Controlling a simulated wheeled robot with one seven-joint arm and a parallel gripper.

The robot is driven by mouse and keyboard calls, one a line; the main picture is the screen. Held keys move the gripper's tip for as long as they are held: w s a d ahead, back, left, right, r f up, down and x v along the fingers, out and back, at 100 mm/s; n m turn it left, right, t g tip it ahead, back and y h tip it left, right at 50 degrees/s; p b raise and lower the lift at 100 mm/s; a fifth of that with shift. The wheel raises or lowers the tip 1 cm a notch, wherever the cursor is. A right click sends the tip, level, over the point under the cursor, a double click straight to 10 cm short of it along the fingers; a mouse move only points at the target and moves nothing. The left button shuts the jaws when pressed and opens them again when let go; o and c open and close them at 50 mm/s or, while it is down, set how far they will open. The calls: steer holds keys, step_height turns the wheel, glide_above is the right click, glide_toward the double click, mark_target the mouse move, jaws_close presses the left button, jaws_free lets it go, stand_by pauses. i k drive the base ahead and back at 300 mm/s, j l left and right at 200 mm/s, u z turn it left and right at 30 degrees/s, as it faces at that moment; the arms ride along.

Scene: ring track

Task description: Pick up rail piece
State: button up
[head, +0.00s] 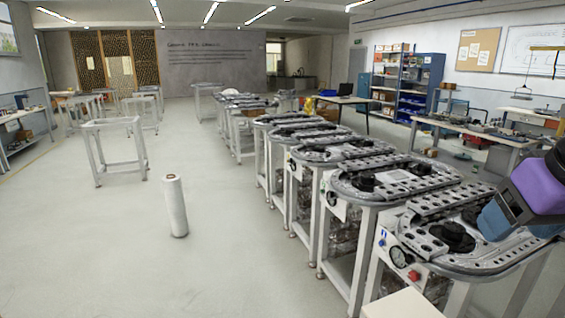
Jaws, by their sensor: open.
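A row of ring-track stations stands right of centre, and the closest one (470,262) is at the lower right. Grey straight rail pieces with dark holes (452,199) lie along the tops of the stations; I cannot tell which one the task means or whether any is loose. A second station (352,181) stands just behind the closest one. My purple and blue arm part covers the right side of the closest station. My gripper's fingers do not show in the head view.
A white roll (175,206) stands upright on the floor left of the row. An empty table frame (118,148) stands at the left. The floor between is clear. A workbench (478,132) and blue shelves (407,88) are at the back right.

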mark_target(532, 244)
steer(key=z, duration=1.3)
steer(key=l+u, duration=0.1)
steer(key=l, duration=0.6)
steer(key=i+l+u, duration=0.1)
steer(key=l, duration=0.3)
steer(key=i+l+u, duration=0.1)
steer(key=l, duration=0.25)
steer(key=i+l+u, duration=0.1)
steer(key=i+l, duration=0.15)
steer(key=l, duration=0.15)
steer(key=i+l+u, duration=0.1)
steer(key=l, duration=0.35)
steer(key=i+l+u, duration=0.1)
steer(key=i, duration=0.35)
steer(key=i+l+u, duration=0.1)
steer(key=i+l, duration=0.2)
steer(key=i+l+u, duration=0.15)
steer(key=i+l, duration=0.15)
steer(key=i, duration=0.2)
